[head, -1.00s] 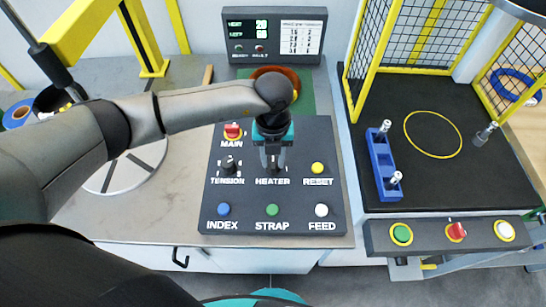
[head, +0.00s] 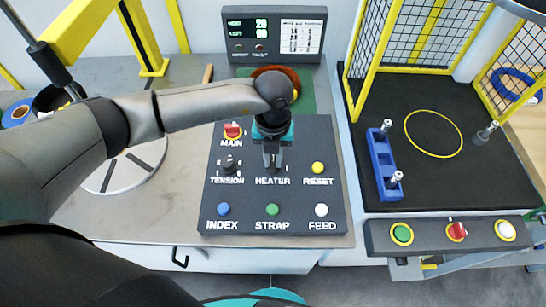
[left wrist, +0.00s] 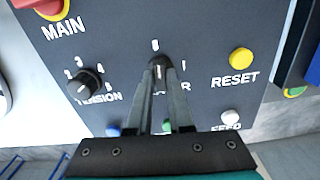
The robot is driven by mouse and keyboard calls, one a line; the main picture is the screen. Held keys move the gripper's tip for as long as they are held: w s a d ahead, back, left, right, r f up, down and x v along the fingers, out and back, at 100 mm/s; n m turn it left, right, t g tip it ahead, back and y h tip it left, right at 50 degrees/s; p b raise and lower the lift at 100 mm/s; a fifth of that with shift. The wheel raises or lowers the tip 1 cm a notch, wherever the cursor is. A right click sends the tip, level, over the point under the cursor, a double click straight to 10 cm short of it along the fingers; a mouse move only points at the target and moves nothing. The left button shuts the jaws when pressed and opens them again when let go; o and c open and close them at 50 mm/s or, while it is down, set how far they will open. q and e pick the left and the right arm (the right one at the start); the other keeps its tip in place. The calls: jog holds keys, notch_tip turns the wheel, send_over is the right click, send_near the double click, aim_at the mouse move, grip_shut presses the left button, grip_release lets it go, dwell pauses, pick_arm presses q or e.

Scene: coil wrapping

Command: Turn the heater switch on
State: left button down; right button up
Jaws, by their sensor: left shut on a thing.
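The heater switch (left wrist: 159,62) is a dark knob with small white marks around it, above the partly covered HEATER label. My left gripper (left wrist: 160,72) is shut on this knob, with its two fingers coming together around it. In the head view my left gripper (head: 273,162) points down at the panel just above the HEATER label and hides most of the knob. The knob's exact setting is hard to tell. The dark control panel (head: 247,193) carries the switch. My right gripper is not in view.
Near the switch are the red MAIN switch (head: 233,130), the TENSION knob (head: 230,164) and the yellow RESET button (head: 318,168). Blue, green and white buttons line the front. A display (head: 275,34) stands behind. A blue block with pegs (head: 383,165) sits at the right.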

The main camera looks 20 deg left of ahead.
pick_arm(q)
jog(key=m+b, duration=0.2)
jog(key=m, duration=0.3)
jog(key=m+b, duration=0.2)
jog(key=m, duration=0.1)
jog(key=shift+m, duration=0.3)
jog(key=m+b, duration=0.4)
jog(key=m, duration=0.1)
jog(key=shift+f, duration=0.1)
jog(key=shift+m+b, duration=1.1)
jog(key=shift+m, duration=0.7)
jog(key=c, duration=0.8)
grip_release()
jog(key=shift+r, duration=0.25)
